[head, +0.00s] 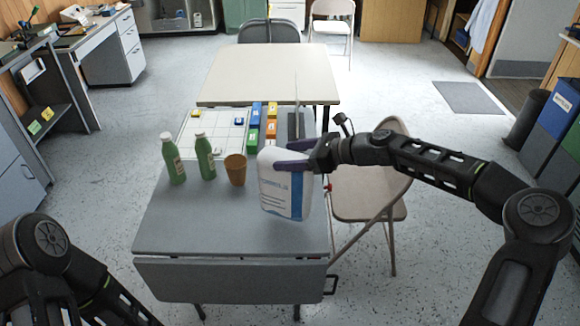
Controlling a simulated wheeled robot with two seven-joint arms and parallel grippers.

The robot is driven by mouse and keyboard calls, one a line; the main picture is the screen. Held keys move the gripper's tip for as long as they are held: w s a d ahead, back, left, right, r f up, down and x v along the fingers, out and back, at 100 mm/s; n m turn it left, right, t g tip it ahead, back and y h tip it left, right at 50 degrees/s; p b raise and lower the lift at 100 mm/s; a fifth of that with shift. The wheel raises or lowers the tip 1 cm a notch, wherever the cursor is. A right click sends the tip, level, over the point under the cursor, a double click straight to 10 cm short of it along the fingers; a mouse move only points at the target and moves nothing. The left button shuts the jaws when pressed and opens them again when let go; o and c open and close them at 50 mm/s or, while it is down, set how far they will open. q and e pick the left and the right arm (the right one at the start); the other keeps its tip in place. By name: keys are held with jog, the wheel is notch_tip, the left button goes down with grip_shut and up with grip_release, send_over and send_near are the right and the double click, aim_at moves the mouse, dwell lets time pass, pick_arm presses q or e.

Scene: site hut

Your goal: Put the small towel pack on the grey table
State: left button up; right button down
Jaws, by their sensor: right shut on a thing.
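The small towel pack (284,192), white with blue parts and printing, is upright in the head view. My right gripper (282,156) is shut on its upper part, reaching in from the right. The pack appears over the right part of the grey table (215,235); I cannot tell whether its bottom touches the top. My left arm shows at the lower left, but its gripper is out of view.
Two green bottles (205,157) and a brown cup (235,170) stand left of the pack. Behind are a white board (196,139) and several coloured boxes (254,128). A folding chair (368,190) stands at the right. The table's front is clear.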

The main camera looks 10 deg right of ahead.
jog(key=shift+f+p, duration=0.35)
jog(key=shift+f, duration=1.65)
jog(key=shift+c, duration=1)
grip_release()
jog(key=shift+f, duration=0.15)
jog(key=b+v, duration=0.2)
jog(key=v, duration=1)
